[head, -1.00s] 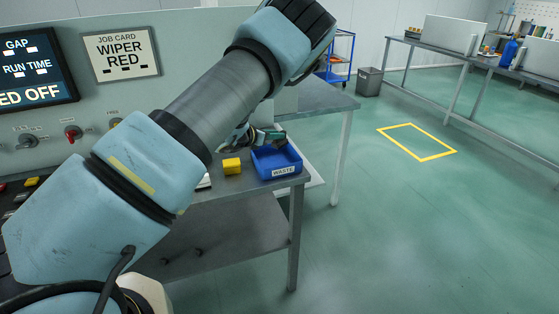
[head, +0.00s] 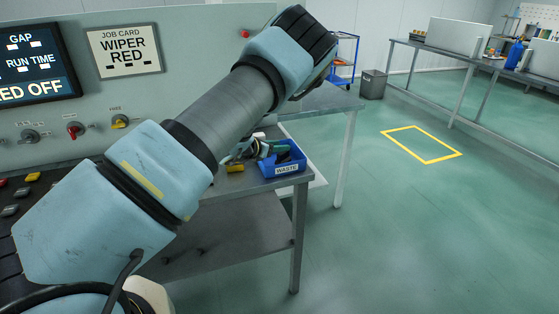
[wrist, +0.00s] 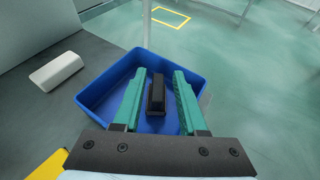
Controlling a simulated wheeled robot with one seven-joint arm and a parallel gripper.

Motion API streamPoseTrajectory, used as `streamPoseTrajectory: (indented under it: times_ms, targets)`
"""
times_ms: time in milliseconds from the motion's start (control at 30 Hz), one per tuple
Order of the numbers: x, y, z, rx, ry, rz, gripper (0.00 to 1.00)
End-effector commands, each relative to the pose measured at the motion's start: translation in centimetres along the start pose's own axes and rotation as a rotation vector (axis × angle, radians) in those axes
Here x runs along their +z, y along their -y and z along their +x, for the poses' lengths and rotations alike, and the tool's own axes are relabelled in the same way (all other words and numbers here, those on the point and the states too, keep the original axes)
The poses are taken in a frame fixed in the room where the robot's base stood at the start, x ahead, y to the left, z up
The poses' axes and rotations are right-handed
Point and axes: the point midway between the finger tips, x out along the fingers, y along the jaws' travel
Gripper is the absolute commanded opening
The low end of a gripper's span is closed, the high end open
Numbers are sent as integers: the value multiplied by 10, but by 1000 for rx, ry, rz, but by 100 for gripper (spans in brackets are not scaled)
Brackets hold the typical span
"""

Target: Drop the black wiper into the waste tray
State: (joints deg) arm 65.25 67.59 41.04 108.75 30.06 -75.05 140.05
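The blue waste tray (head: 287,170) stands at the right end of the grey bench. In the wrist view the tray (wrist: 100,82) lies under my gripper. My gripper (wrist: 160,75) has its two green fingers apart, over the inside of the tray. The black wiper (wrist: 156,94) shows between the fingers, with a gap on each side. It appears inside the tray outline; whether it rests on the tray floor is hard to tell. In the head view my gripper (head: 272,152) is small and partly hidden by my arm at the tray.
A yellow block (head: 235,168) sits on the bench left of the tray. A white block (wrist: 57,71) lies left of the tray in the wrist view. The control panel with its job card (head: 124,50) rises behind the bench. Open floor lies to the right.

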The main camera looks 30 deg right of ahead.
Motion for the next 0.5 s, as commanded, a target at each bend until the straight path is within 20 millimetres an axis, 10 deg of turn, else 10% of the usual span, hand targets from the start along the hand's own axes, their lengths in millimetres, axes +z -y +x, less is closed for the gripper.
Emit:
streamPoseTrajectory:
  times_ms: [500]
  targets:
    - [-2,0,-11,1,0,0,56]
